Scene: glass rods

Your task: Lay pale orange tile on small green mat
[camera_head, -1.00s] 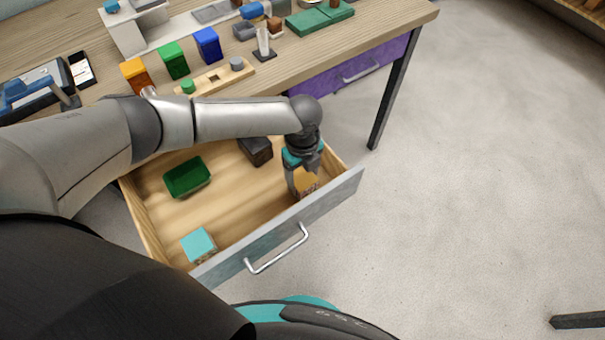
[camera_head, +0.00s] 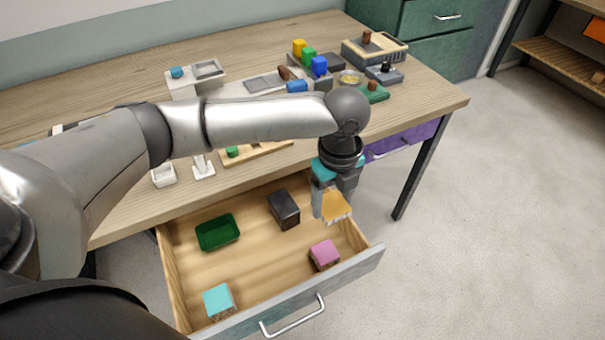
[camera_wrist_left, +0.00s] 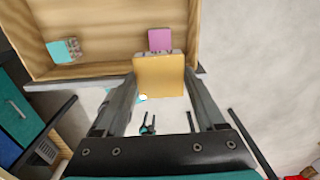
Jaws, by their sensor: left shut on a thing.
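The pale orange tile (camera_head: 337,209) is held between the fingers of my left gripper (camera_head: 331,198), above the right side of the open drawer. The left wrist view shows the tile (camera_wrist_left: 159,76) flat between the two fingertips (camera_wrist_left: 160,66). A dark green flat piece (camera_head: 377,95), which may be the small green mat, lies at the table's right end. A brown block and a round dish are on or beside it, so its free surface is hard to make out. My right gripper is not in view.
The open drawer (camera_head: 250,259) holds a pink-topped block (camera_head: 324,254), a turquoise-topped block (camera_head: 218,300), a green tray (camera_head: 217,232) and a dark block (camera_head: 284,209). Coloured blocks and small stands crowd the table's back right. A purple drawer (camera_head: 407,139) is shut.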

